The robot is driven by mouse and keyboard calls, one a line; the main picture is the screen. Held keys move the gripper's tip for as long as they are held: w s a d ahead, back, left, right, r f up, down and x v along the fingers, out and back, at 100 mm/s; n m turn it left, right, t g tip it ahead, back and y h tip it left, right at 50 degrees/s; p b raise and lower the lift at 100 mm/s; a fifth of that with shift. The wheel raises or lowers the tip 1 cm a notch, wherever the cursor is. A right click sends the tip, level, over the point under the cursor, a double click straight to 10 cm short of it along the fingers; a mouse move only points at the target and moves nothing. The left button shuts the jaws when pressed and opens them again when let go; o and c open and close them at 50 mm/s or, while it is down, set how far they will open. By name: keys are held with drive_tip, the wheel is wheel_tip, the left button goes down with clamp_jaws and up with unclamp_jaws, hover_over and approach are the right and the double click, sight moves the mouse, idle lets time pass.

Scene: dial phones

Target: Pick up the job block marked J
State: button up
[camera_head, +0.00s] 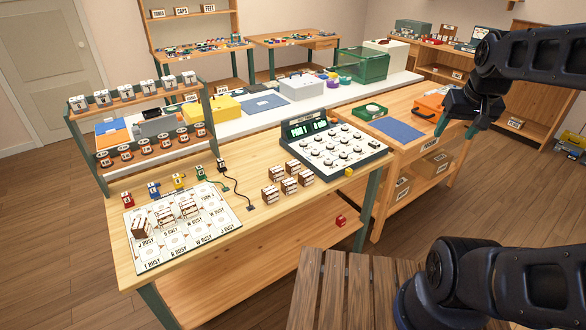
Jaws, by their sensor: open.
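Several brown blocks with white lettered tops (287,183) stand in a loose group on the front table, right of the middle. More brown blocks (165,218) stand on the white lettered board (213,237) at the table's left; one (140,229) is at its left edge. The block letters are too small to read, so I cannot tell which is J. The board has a printed cell that seems to read J BUSY. My gripper (456,131) is at the upper right, open and empty, well apart from the blocks, above the side table.
A dial console (335,150) with a raised display stands behind the block group. Small coloured pieces (178,181) and black cords line the board's back edge. A two-tier rack (140,125) rises behind at left. The table's front strip between board and blocks is bare.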

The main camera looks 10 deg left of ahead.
drive_tip(key=w+a+n+g, duration=0.1)
drive_tip(key=w+a, duration=0.3)
drive_tip(key=w, duration=0.2)
drive_tip(key=w+a+n, duration=0.1)
drive_tip(key=w+a, duration=0.2)
drive_tip(key=w, duration=0.4)
drive_tip(key=n+g, duration=0.3)
drive_tip(key=n, duration=0.4)
hover_over(293, 162)
drive_tip(key=d, duration=0.1)
drive_tip(key=f, duration=2.8)
drive_tip(key=shift+s+f, duration=0.1)
drive_tip(key=shift+s, duration=0.15)
drive_tip(key=shift+a+f, duration=0.2)
drive_tip(key=shift+f, duration=0.3)
wheel_tip(293, 162, down, 5)
drive_tip(key=shift+f, duration=0.1)
drive_tip(key=f, duration=0.5)
drive_tip(key=shift+w+a, duration=0.2)
drive_tip(key=shift+a, duration=0.1)
drive_tip(key=c, duration=0.8)
drive_tip(key=shift+o, duration=0.2)
drive_tip(key=shift+r, duration=0.1)
